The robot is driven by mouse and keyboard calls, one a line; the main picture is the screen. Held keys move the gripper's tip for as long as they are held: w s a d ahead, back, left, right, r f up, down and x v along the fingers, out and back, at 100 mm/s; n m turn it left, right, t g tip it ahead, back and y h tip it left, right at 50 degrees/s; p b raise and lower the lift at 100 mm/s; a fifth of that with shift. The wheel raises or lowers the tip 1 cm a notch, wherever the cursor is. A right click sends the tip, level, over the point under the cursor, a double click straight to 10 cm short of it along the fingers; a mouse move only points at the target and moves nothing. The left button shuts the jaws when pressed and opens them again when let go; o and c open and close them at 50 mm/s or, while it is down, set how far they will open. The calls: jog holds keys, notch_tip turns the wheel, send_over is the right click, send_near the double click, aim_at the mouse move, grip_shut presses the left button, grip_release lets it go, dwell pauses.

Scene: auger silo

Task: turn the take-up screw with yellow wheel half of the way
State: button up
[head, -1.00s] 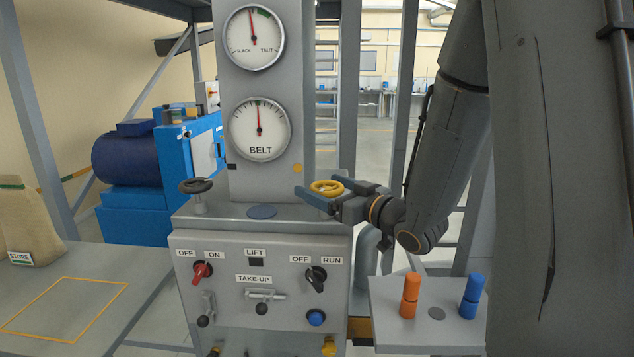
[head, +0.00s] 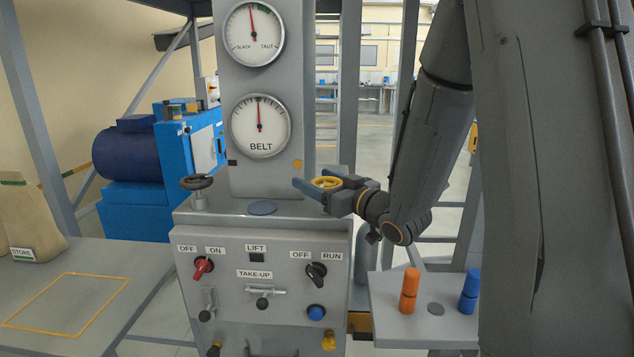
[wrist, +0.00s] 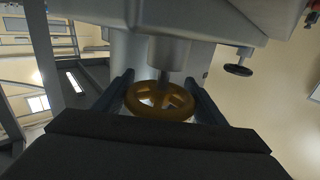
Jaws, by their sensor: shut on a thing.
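The yellow wheel (head: 326,183) of the take-up screw lies flat at the right side of the panel top. It also shows in the wrist view (wrist: 160,113), on a vertical shaft between my two fingers. My gripper (head: 312,193) reaches in from the right and is shut on the yellow wheel, with a finger on either side of its rim. The upper gauge (head: 253,36), marked SLACK and TAUT, has its needle near upright, slightly left. The lower BELT gauge (head: 260,127) has its needle about upright.
A dark handwheel (head: 197,184) stands at the panel top's left. The panel front (head: 225,262) carries a red knob (head: 203,265), a black knob (head: 316,273) and levers. A side shelf (head: 436,325) holds an orange peg (head: 409,291) and a blue peg (head: 469,291). A sack (head: 27,222) stands at left.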

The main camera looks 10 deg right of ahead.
aim_at(334, 185)
jog(key=shift+w+d+m+t+h+b, duration=0.15)
jog(key=shift+m+t+h+b, duration=0.3)
jog(key=shift+m+h, duration=0.4)
jog(key=o, duration=1.1)
jog(key=v, duration=0.6)
jog(key=shift+r, duration=0.15)
jog(key=shift+p+v, duration=0.85)
jog(key=shift+v, duration=0.1)
